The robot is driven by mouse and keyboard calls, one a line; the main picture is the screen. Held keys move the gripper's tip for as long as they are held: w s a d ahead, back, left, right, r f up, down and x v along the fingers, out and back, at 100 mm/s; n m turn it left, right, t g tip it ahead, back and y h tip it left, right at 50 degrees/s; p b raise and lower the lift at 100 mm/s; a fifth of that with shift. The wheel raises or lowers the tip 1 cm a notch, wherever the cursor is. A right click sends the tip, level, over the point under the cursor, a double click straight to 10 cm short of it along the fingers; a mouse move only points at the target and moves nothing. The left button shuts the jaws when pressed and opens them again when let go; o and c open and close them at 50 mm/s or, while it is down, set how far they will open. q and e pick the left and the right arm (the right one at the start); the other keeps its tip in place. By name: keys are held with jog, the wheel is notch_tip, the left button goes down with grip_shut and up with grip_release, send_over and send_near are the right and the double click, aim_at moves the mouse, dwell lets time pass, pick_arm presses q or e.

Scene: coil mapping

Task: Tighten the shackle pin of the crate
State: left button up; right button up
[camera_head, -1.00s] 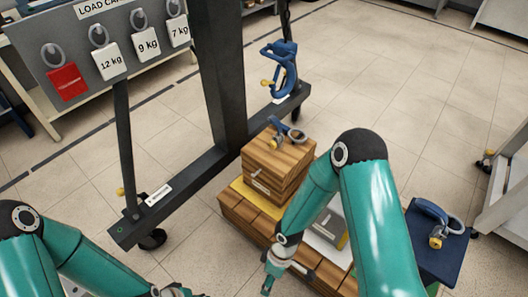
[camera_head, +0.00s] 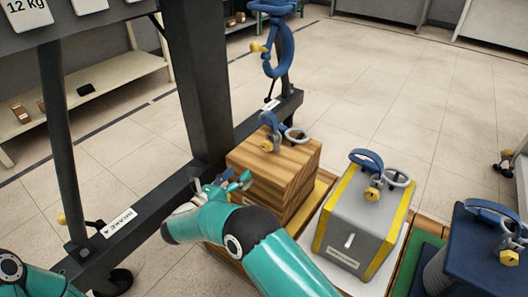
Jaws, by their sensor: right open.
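The wooden crate (camera_head: 285,185) stands on a low wooden pallet in the middle of the view. On its top is a blue shackle (camera_head: 270,124) with a yellow pin head (camera_head: 267,146) and a grey ring (camera_head: 297,135) beside it. My right gripper (camera_head: 238,181) is open and empty, at the crate's left front side, below and left of the shackle and apart from the pin. My own wrist hides part of the gripper and the crate's lower left. Whether the pin is tight cannot be told. My left arm shows at the lower left; its gripper is out of view.
A grey box with yellow edges (camera_head: 353,225) and a dark blue spool (camera_head: 480,255), each with a shackle, stand to the right. A blue hook-shaped shackle (camera_head: 282,50) hangs above, behind the crate. The dark frame (camera_head: 200,90) with its foot beam stands left.

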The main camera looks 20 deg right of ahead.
aim_at(265, 147)
jog(key=b+x, duration=0.4)
jog(key=x, duration=1)
jog(key=shift+w+d+f, duration=0.1)
jog(key=shift+w+f, duration=0.05)
jog(key=shift+w, duration=0.25)
jog(key=shift+w+d+b, duration=0.3)
jog(key=shift+w+d, duration=0.05)
jog(key=shift+d, duration=0.05)
